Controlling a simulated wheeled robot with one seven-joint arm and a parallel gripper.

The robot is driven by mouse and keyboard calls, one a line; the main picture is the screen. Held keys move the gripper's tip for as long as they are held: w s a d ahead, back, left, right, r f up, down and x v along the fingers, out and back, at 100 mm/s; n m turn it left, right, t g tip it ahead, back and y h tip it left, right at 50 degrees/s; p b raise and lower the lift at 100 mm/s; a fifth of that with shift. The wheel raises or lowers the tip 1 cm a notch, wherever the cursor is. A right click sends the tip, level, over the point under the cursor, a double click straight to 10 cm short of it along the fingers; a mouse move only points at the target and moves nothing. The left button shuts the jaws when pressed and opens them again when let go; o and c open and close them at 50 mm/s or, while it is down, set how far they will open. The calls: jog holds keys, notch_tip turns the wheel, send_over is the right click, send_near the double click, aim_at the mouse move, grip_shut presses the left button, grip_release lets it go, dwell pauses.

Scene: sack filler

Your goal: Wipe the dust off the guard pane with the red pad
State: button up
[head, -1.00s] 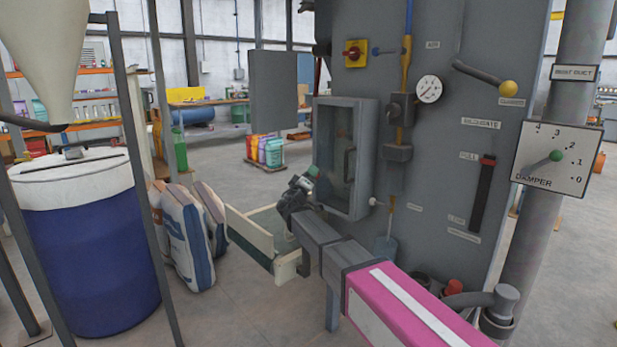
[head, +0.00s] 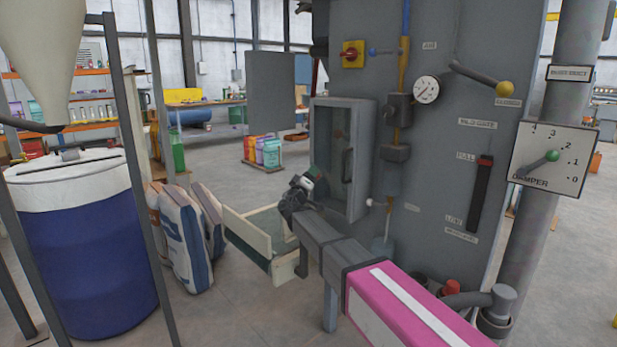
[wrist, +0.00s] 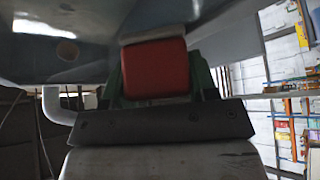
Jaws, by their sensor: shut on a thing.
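The guard pane (head: 341,135) is a dark glass panel in a grey frame on the front of the grey machine. My gripper (head: 312,171) is at the lower left of that frame in the head view. In the wrist view its green fingers (wrist: 155,82) are shut on the red pad (wrist: 155,68), with a pale strip along the pad's upper edge. A grey, glossy surface (wrist: 90,40) lies just beyond the pad. I cannot tell whether the pad touches it. The head view does not clearly show the pad or any dust on the pane.
A cream-edged tray or chute (head: 249,233) lies below my gripper. Filled sacks (head: 180,235) and a blue drum (head: 85,255) stand to the left. A yellow-knobbed lever (head: 505,88), a gauge (head: 425,90) and a damper plate (head: 551,157) are on the right.

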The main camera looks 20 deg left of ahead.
jog(key=shift+s+d, duration=0.5)
jog(key=shift+d, duration=0.3)
jog(key=shift+s+d, duration=0.45)
jog(key=shift+d, duration=0.3)
jog(key=shift+s+d, duration=0.5)
jog(key=shift+d, duration=0.65)
jog(key=shift+s+d, duration=0.5)
jog(key=shift+d, duration=0.7)
jog(key=shift+s+d, duration=0.5)
jog(key=shift+d, duration=0.65)
jog(key=shift+w, duration=0.1)
